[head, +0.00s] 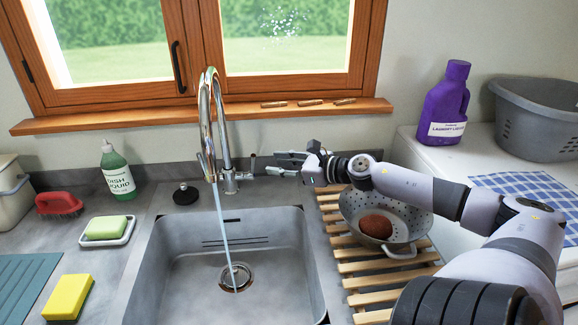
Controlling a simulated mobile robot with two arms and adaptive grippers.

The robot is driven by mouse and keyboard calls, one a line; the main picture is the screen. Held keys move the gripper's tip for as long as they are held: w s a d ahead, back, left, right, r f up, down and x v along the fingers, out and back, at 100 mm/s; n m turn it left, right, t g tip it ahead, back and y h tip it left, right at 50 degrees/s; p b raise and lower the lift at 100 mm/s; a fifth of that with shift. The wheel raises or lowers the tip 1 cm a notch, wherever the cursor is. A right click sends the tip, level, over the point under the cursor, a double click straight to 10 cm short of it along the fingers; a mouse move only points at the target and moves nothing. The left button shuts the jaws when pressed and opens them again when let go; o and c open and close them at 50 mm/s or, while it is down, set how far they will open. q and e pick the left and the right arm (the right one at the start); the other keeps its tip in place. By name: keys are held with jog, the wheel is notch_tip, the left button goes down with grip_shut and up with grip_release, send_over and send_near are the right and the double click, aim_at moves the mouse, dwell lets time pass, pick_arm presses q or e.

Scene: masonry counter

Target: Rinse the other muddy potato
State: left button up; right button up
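A brown, rough-looking potato (376,226) lies in a grey colander (411,230) right of the sink. Part of the colander is hidden behind my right arm; I cannot tell if another potato is there. The chrome faucet (205,120) runs a thin stream of water (226,236) into the empty sink (187,283). My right gripper (272,170) is beside the faucet's side lever (249,171), with its fingers apart and nothing held between them. I cannot tell whether it touches the lever. My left gripper is out of view.
The colander stands on a slatted wooden rack (361,267). Left of the sink are a dish liquid bottle (118,171), a black plug (185,194), a soap dish (109,230), a red brush (58,204) and a yellow sponge (69,297). A purple laundry bottle (446,104) stands at right.

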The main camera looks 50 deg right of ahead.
jog(key=v, duration=0.2)
jog(key=shift+s+r, duration=0.1)
jog(key=shift+s, duration=0.15)
jog(key=shift+r, duration=0.1)
